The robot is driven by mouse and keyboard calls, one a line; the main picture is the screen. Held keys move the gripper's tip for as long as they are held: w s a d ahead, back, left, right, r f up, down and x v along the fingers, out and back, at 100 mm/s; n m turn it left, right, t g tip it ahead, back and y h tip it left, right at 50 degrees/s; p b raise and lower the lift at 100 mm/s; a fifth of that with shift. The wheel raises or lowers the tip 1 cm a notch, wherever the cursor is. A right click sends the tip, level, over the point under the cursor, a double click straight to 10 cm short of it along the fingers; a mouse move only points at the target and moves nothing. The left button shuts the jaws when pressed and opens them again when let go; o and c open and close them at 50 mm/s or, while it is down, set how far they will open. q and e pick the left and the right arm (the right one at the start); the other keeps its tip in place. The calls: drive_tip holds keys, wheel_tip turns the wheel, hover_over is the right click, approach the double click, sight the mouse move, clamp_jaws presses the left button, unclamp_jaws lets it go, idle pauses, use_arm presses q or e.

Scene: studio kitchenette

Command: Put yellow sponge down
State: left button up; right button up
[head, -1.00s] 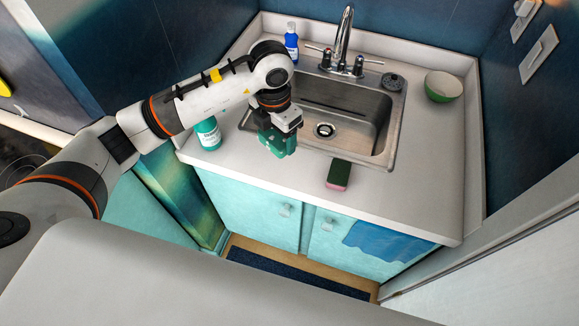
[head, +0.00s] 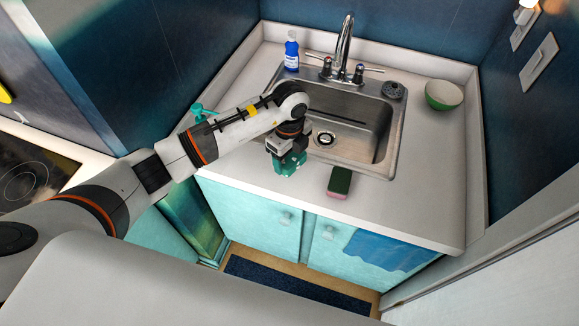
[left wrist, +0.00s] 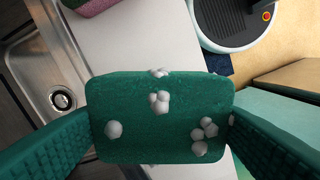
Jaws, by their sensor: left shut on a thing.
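My left gripper (head: 289,165) is over the counter strip in front of the sink, left of a pink sponge. In the left wrist view its two teal fingers (left wrist: 150,140) are shut on a sponge (left wrist: 165,120) with a dark green scouring face and several white foam blobs on it. I take this to be the yellow sponge; no yellow side shows. In the head view the fingers mostly hide it, and I cannot tell whether it touches the counter (head: 400,210). My right gripper is not in view.
The pink sponge with a green top (head: 339,183) lies near the counter's front edge. The metal sink (head: 375,155) is behind. A blue bottle (head: 291,52), a green bowl (head: 444,95) and a teal pump bottle (head: 199,110), partly hidden by my arm, stand around it. The counter's right side is clear.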

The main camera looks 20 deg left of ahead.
sight(290, 167)
use_arm(q)
wheel_tip(290, 167, down, 5)
drive_tip(key=shift+r+p, duration=0.1)
drive_tip(key=shift+p, duration=0.2)
drive_tip(key=shift+f, duration=0.25)
drive_tip(key=shift+f, duration=0.1)
drive_tip(key=shift+f, duration=0.15)
drive_tip(key=o, duration=0.9)
